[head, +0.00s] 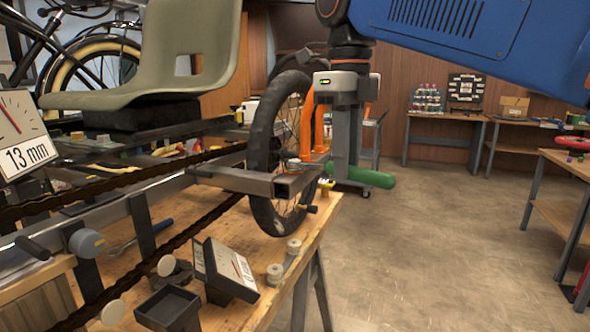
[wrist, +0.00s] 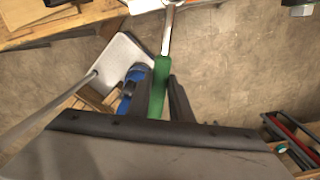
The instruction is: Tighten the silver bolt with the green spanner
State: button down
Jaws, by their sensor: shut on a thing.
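My gripper (head: 345,172) is shut on the green handle of the spanner (head: 374,178), beside the front wheel and just right of the frame tube's end. In the wrist view the green handle (wrist: 159,88) sits between the fingers, and its silver shaft runs up towards the top edge. The spanner's jaw end is small and partly hidden in the head view, near the tube by the wheel. I cannot make out the silver bolt clearly, nor tell whether the spanner touches it.
The trike frame (head: 240,178) with its spoked wheel (head: 268,150) and grey seat (head: 165,60) stands over a wooden bench (head: 330,212). A dial display (head: 228,268) and a 13 mm display (head: 22,135) stand nearby. Open floor (head: 440,240) lies to the right, with tables beyond.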

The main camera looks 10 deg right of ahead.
jog(key=shift+w+d+n, duration=1.05)
jog(key=shift+n, duration=0.35)
dwell(1.5)
jog(key=c, duration=2.3)
grip_release()
grip_shut()
jog(key=shift+r, duration=1.5)
jog(key=s+d+r, duration=0.1)
jog(key=d, duration=0.1)
jog(key=s+d+r, duration=0.2)
jog(key=shift+s, duration=0.1)
